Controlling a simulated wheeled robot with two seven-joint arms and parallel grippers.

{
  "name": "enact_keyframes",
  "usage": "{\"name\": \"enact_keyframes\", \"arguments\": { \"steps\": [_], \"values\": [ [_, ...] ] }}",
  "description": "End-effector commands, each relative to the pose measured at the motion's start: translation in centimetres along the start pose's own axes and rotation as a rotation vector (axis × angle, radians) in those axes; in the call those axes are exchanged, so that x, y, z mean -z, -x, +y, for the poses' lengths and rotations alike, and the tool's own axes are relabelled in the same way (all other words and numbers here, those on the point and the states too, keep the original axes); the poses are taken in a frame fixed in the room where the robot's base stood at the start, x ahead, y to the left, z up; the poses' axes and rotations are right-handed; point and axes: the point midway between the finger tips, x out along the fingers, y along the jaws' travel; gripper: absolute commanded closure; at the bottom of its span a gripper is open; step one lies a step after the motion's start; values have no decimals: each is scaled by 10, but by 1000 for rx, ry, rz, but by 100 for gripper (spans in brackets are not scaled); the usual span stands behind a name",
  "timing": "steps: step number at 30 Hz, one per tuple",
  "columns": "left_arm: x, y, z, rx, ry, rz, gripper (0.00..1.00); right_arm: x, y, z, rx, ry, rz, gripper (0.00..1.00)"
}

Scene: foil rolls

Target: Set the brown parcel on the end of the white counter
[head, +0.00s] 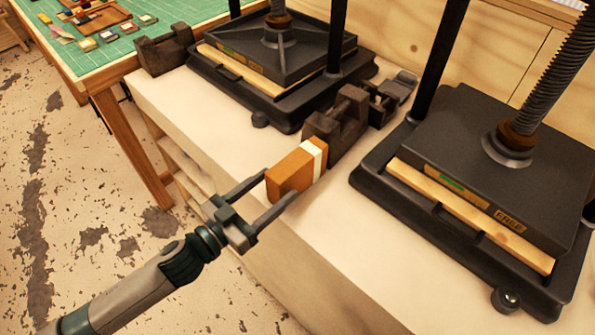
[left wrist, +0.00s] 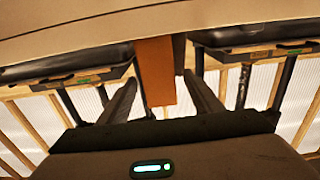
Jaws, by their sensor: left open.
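The brown parcel (head: 291,175), a small block with a white band near its far end, rests on the white counter (head: 200,104) close to the front edge, between the two presses. My left gripper (head: 277,192) is open at the parcel's near end, with one finger toward each side of it. I cannot tell whether the fingers touch it. In the left wrist view the parcel (left wrist: 156,72) shows between the two spread fingers (left wrist: 162,98). My right gripper is in neither view.
A black press (head: 275,62) stands behind on the left and another press (head: 470,180), labelled FREE, on the right. A dark metal clamp-like piece (head: 340,122) sits just behind the parcel, another (head: 163,52) at the counter's far left. A green-topped table (head: 103,38) adjoins.

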Motion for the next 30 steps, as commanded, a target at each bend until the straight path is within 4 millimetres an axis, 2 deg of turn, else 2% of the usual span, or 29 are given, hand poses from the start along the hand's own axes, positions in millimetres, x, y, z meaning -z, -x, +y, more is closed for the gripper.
{"name": "enact_keyframes", "arguments": {
  "steps": [6, 23, 30],
  "values": [
    [0, -25, 0, 0, -1, 1, 41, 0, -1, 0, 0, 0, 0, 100],
    [-1, -33, 0, 0, 0, 0, 41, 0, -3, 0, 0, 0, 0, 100],
    [-5, -55, 1, -1, -2, 2, 41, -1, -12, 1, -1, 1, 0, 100]
  ]
}}
